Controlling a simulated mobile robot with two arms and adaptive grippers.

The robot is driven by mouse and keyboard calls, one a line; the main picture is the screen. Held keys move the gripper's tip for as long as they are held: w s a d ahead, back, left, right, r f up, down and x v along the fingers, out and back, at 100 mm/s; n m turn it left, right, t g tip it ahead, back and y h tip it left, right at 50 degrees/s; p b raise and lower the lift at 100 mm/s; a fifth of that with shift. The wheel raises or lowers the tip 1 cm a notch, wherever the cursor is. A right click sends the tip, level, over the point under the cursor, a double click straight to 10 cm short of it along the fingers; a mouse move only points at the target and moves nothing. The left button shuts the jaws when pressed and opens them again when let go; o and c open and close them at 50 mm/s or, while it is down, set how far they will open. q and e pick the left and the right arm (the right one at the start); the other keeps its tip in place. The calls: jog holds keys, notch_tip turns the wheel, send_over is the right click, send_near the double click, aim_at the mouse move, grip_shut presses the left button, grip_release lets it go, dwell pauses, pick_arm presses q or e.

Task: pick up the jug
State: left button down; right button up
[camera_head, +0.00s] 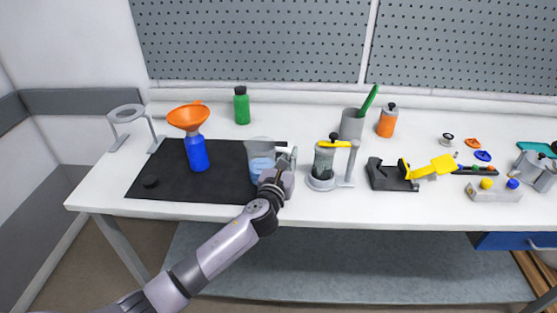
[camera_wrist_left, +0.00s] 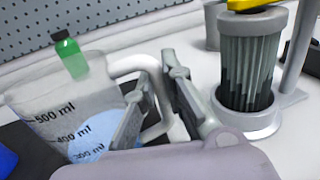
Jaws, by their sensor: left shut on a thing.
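The jug (camera_head: 260,148) is a clear measuring jug with pale blue liquid in its lower part. It is at the right end of the black mat (camera_head: 225,186), upright in the head view. In the left wrist view the jug (camera_wrist_left: 62,100) shows black millilitre marks and a white handle towards the fingers. My left gripper (camera_head: 284,170) is at the jug's right side. Its two grey fingers (camera_wrist_left: 163,90) are shut on the handle. Whether the jug's base touches the mat is hard to tell. My right gripper is in neither view.
A blue bottle with an orange funnel (camera_head: 188,115) stands left of the jug. A grey stand with a ribbed cylinder (camera_wrist_left: 245,70) is close to the right. A green bottle (camera_head: 242,106) is behind. Several small items lie further right.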

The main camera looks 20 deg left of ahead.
pick_arm(q)
jog(key=shift+r, duration=0.1)
jog(key=shift+r+p, duration=0.3)
jog(key=shift+r, duration=0.7)
notch_tip(320, 180, up, 18)
jog(key=p, duration=0.1)
jog(key=shift+f+p, duration=0.15)
jog(key=shift+p, duration=0.25)
